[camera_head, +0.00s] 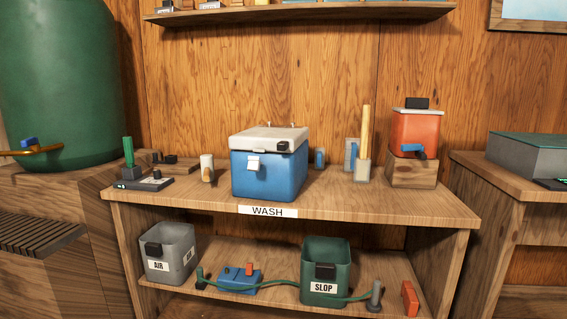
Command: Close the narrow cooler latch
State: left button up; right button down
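A blue cooler (270,176) with a white lid (268,139) stands on the wooden bench. The lid lies down over the body. A pale latch (254,162) is on the upper front face and seems to stick out a little; I cannot tell whether it is fastened. A small dark piece (283,146) sits on the lid's front edge at the right. I cannot tell for certain which part is the narrow latch. Neither of my grippers is in view.
The bench (420,204) has a WASH label (268,211) and clear front room. An orange dispenser (415,133), a pale upright stick (365,135) and a green-handled tool (128,155) flank the cooler. Grey (166,240) and green (325,255) bins stand below.

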aim_at(254, 164)
jog(key=z, duration=0.25)
jog(key=i, duration=1)
jog(key=u, duration=0.1)
